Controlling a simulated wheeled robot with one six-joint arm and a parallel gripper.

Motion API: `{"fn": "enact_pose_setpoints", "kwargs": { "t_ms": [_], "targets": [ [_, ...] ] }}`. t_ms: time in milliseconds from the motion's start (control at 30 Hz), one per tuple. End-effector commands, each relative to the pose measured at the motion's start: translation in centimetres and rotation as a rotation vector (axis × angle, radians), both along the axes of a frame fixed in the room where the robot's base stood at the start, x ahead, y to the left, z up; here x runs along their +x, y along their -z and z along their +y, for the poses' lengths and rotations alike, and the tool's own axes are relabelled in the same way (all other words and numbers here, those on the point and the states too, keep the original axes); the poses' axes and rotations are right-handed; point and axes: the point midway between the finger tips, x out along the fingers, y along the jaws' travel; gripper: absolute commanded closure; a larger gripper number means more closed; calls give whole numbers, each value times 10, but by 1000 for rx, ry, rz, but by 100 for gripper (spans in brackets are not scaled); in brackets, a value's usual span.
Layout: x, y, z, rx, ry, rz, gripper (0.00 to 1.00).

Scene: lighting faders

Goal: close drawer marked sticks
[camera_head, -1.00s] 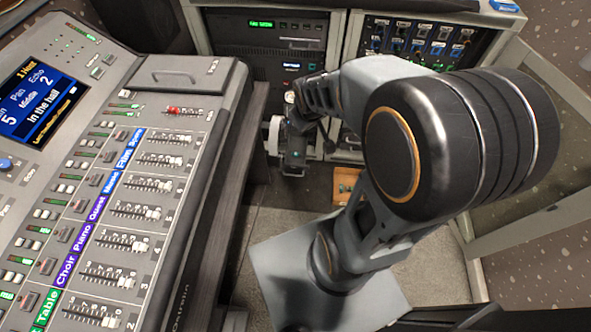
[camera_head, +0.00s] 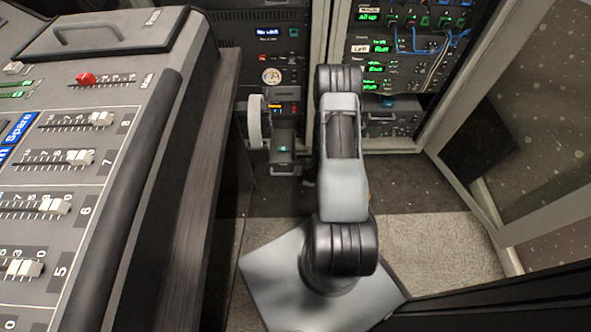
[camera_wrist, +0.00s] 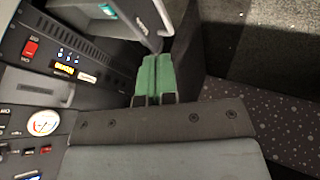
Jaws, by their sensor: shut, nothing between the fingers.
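A grey drawer (camera_head: 285,152) stands pulled out from the lower left rack, with something teal inside it. In the wrist view the drawer front (camera_wrist: 145,22) is at the top, seen at an angle, with small lettering I cannot read. My gripper (camera_wrist: 153,98) shows in the wrist view, its green-padded fingers together with nothing between them. The fingertips are just below the drawer front in that picture; I cannot tell whether they touch it. In the head view my arm hides the gripper.
The left rack (camera_head: 270,48) carries a round gauge (camera_head: 271,76), and a white ring-shaped thing (camera_head: 255,122) hangs beside the drawer. The right rack (camera_head: 385,85) has cables. The mixing desk (camera_head: 125,130) borders the left; an open glass door (camera_head: 530,130) stands right.

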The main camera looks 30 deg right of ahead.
Motion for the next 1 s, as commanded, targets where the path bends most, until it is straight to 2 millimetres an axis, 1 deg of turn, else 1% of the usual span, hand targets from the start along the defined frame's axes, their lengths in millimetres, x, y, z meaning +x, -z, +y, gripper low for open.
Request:
{"fn": "enact_pose_setpoints", "kwargs": {
  "t_ms": [33,300,500,600,700,867,1000],
  "targets": [
    [3,9,1,1,-2,-1,100],
    [33,51,6,0,0,1,100],
    [54,78,8,0,2,0,100],
    [67,75,0,-2,4,-3,100],
    [76,74,-5,0,4,-1,100],
    [85,73,-11,1,4,-1,100],
    [87,72,-12,1,6,2,100]
  ]
}}
